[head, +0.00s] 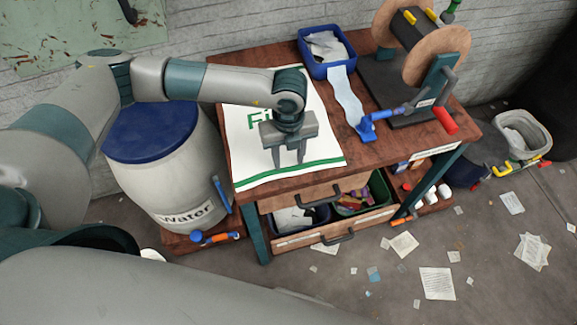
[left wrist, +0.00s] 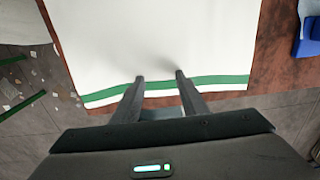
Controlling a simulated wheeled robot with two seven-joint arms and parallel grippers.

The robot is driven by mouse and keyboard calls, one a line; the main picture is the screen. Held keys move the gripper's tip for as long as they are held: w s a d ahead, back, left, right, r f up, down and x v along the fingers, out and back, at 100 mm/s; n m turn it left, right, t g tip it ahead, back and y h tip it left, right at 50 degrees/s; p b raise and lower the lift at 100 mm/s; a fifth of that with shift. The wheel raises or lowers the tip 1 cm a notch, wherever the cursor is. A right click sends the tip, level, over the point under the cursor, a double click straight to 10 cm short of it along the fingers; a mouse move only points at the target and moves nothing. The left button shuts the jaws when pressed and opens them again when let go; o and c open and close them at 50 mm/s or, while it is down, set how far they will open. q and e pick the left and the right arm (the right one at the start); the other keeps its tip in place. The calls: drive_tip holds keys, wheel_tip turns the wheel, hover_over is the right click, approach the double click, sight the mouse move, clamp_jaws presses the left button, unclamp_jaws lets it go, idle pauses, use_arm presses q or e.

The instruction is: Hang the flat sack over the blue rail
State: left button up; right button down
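The flat sack (head: 262,120) is white with a green stripe and green lettering, partly hidden by my left arm. It lies on the brown workbench, its striped edge towards the front. It also fills much of the left wrist view (left wrist: 150,40). My left gripper (head: 289,160) is over the sack near the striped edge, fingers pointing down and apart, with nothing seen between them. In the left wrist view its fingertips (left wrist: 159,76) are near the green stripe; contact is unclear. A short blue bar (head: 221,194) is at the bench's left side; I cannot tell whether it is the rail. My right gripper is out of view.
A blue bin (head: 326,50) with papers and a large wooden reel (head: 420,45) stand on the workbench (head: 385,155). A drawer (head: 335,222) is partly open below the front edge. A water barrel (head: 165,170) stands close on the left. Papers litter the floor.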

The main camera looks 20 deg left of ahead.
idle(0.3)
use_arm(q)
drive_tip(key=shift+s+f, duration=0.1)
clamp_jaws()
wheel_tip(320, 180, up, 14)
drive_tip(key=p, duration=0.7)
drive_tip(key=shift+r, duration=0.2)
drive_tip(key=s+d+r+p, duration=0.2)
drive_tip(key=s+r, duration=0.1)
drive_tip(key=r, duration=0.7)
drive_tip(key=s+d+r+p, duration=0.2)
drive_tip(key=s+r+p, duration=0.1)
drive_tip(key=r, duration=0.8)
drive_tip(key=s+d+r+p, duration=0.2)
drive_tip(key=s+r+p, duration=0.1)
drive_tip(key=r, duration=0.7)
drive_tip(key=shift+s+d+r, duration=0.35)
drive_tip(key=shift+s, duration=0.05)
idle(0.4)
